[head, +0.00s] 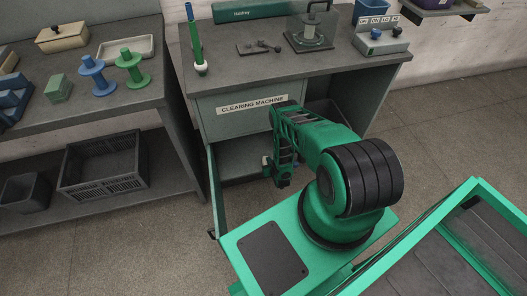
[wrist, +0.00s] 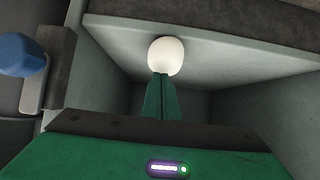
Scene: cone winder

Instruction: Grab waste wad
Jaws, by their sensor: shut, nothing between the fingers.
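The waste wad appears as a white, rounded lump (wrist: 166,57) in the wrist view, inside a grey compartment near its upper edge. My gripper (wrist: 161,78) is shut, its green fingers together and pointing at the wad. The fingertips end at the wad's lower edge in the picture; I cannot tell whether they touch it. Nothing is held between them. In the head view my gripper (head: 281,180) is low in front of the open lower compartment of the clearing machine (head: 222,112). I cannot make out the wad there.
An open door (head: 217,200) stands at the compartment's left side. A blue knob (wrist: 20,54) shows at the left in the wrist view. A bench (head: 120,108) with spools stands left, with a black crate (head: 103,165) on its lower shelf. A green-framed cart (head: 450,245) is at lower right.

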